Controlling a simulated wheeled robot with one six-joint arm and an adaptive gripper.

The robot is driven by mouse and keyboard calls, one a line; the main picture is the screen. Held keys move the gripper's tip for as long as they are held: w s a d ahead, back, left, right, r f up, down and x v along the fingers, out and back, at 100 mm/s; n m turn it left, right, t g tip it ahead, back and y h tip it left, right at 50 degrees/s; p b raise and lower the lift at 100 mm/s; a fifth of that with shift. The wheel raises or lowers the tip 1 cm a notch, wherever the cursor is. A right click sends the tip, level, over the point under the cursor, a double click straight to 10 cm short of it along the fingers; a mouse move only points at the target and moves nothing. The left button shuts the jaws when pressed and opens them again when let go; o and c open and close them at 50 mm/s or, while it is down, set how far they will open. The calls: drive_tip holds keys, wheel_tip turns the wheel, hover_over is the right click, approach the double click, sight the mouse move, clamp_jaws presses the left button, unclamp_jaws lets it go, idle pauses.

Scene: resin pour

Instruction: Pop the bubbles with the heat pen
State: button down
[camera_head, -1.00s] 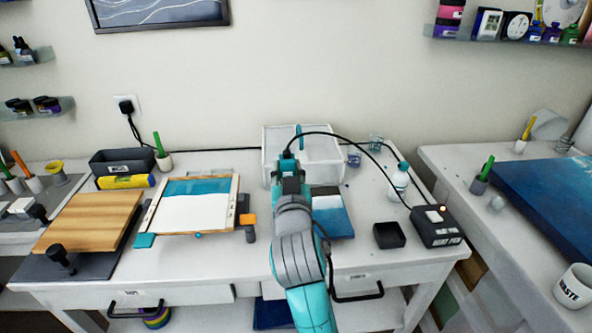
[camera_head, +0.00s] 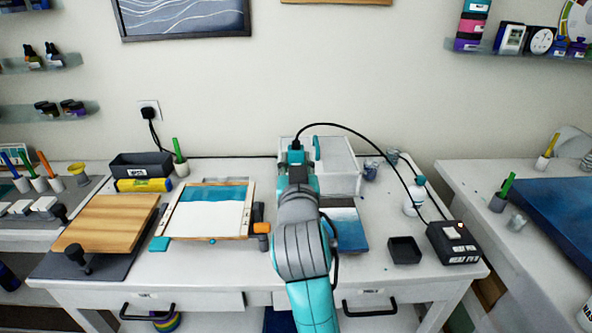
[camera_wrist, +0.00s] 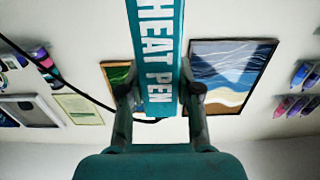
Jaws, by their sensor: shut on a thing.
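The teal heat pen (camera_wrist: 156,55) stands between the two fingers of my gripper (camera_wrist: 158,92) in the wrist view, with its white lettering showing. My gripper is shut on it. In the head view the pen's teal end (camera_head: 296,155) shows above my gripper (camera_head: 297,168), with a black cable rising from it. The pen's tip is hidden. A wood-framed panel (camera_head: 212,213), teal at the top and white below, lies left of my arm. A blue and white panel (camera_head: 346,228) lies right of my arm, partly hidden by it. I cannot make out bubbles on either.
The cable arches right to a black box (camera_head: 454,243). A white bin (camera_head: 340,173) stands behind my gripper. A small black tray (camera_head: 404,250) and a white bottle (camera_head: 415,196) are on the right. A wooden board (camera_head: 108,222) lies at the left.

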sight(296, 153)
drive_tip(key=shift+r, duration=1.6)
